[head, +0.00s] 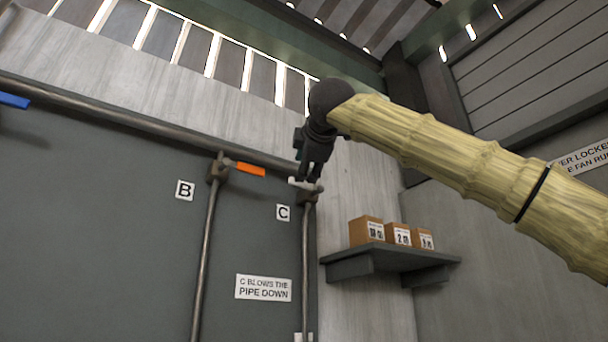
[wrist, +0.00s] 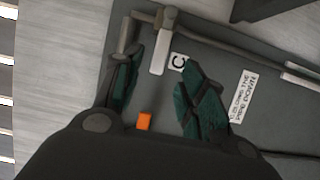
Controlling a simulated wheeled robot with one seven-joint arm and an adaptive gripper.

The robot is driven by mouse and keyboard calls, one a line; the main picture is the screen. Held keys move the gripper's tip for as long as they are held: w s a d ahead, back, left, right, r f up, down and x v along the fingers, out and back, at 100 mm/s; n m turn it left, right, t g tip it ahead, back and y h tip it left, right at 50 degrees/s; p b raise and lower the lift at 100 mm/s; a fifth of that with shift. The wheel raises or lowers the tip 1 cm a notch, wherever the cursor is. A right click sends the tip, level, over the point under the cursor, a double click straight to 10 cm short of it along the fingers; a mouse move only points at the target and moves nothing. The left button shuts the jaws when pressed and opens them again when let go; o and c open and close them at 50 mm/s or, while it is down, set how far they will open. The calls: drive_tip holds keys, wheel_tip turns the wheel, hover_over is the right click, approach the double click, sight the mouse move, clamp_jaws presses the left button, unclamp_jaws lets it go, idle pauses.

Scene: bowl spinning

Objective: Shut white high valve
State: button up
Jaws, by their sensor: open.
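The white high valve's lever (head: 296,183) sits at the top of the right-hand pipe, next to the "C" label, and points left from the pipe. My gripper (head: 309,174) is just above it in the head view and covers part of the valve. In the wrist view the white lever (wrist: 159,55) shows between the two dark green fingertips of my gripper (wrist: 161,62). The fingers are apart and hold nothing. Whether a finger touches the lever, I cannot tell.
An orange lever (head: 250,169) is on the pipe by label "B" (head: 185,190), with a blue lever (head: 14,101) at far left. A white piece (head: 303,337) shows low on pipe C. A shelf (head: 347,266) with boxes (head: 366,230) juts out at right.

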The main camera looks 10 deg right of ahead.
drive_tip(key=shift+s+d, duration=0.1)
drive_tip(key=shift+s, duration=1)
